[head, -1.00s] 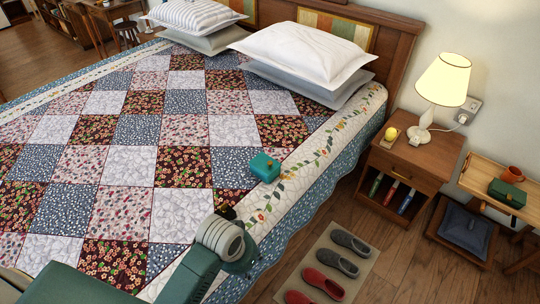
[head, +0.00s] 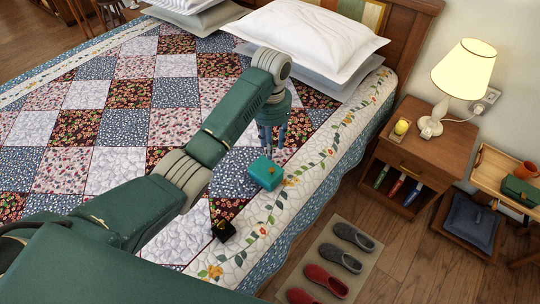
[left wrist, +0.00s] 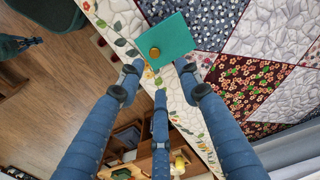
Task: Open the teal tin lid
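The teal tin (head: 266,173) sits on the quilt near the bed's right edge, its lid looking shut. It also shows in the left wrist view (left wrist: 175,38), with a round gold knob or clasp (left wrist: 154,52) on it. My left gripper (head: 272,142) points down just beyond and above the tin in the head view. In the left wrist view its blue fingers are spread, with the tin past their tips and nothing held. I cannot tell whether any finger touches the tin.
Pillows (head: 305,42) are at the headboard. A nightstand (head: 410,150) with a lit lamp (head: 463,70) stands right of the bed. Slippers (head: 325,280) lie on a floor mat (head: 377,255).

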